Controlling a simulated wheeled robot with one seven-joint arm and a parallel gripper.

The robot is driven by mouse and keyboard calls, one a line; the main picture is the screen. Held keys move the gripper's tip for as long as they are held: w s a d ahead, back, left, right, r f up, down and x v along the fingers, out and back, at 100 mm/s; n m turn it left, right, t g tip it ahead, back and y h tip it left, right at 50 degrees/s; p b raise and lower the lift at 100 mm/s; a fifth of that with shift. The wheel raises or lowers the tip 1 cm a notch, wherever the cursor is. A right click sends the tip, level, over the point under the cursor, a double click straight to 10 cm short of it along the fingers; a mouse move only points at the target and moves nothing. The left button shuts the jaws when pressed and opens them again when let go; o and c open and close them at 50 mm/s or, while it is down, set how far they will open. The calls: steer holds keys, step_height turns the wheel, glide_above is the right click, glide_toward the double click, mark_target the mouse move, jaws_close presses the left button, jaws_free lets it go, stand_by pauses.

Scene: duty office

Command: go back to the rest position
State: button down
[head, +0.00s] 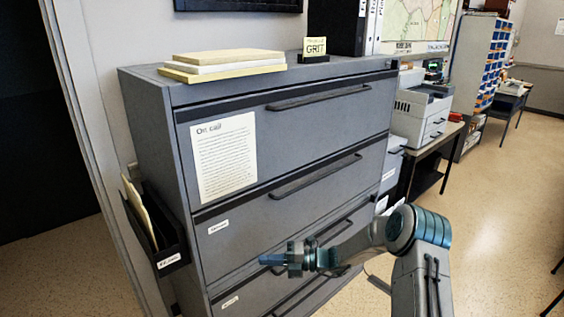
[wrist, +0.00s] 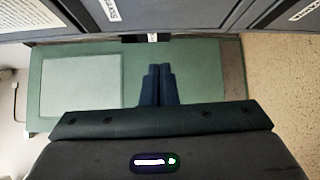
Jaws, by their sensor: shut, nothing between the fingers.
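My gripper (head: 268,259) is in front of the lower drawers of the grey filing cabinet (head: 285,135) in the head view, pointing left. Its fingers look closed together with nothing between them. In the wrist view the two dark fingers (wrist: 159,75) lie side by side, also closed and empty. The arm reaches in from the lower right of the head view. Whether the gripper touches the cabinet cannot be told from the head view.
Folders (head: 225,64) and a GRIT sign (head: 314,49) sit on the cabinet. A black file holder (head: 165,240) hangs on its left side. A printer (head: 420,115) stands on a table behind. Open floor (head: 500,220) lies to the right.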

steer(key=s+d+r+n+h, duration=0.6)
steer(key=s+d+n, duration=0.1)
steer(key=s+n, duration=0.3)
steer(key=s+d+r+n+t+h+p, duration=0.1)
steer(key=s+d+r+n+h, duration=0.4)
steer(key=s+n, duration=0.5)
steer(key=s+d+r+n+t+h, duration=0.1)
steer(key=s+d+r+n+h, duration=0.5)
steer(key=n, duration=0.9)
steer(key=shift+s+d+r+h, duration=0.3)
steer(key=shift+s+d+r, duration=0.5)
steer(key=shift+s+d, duration=1.2)
steer(key=shift+s+a, duration=0.5)
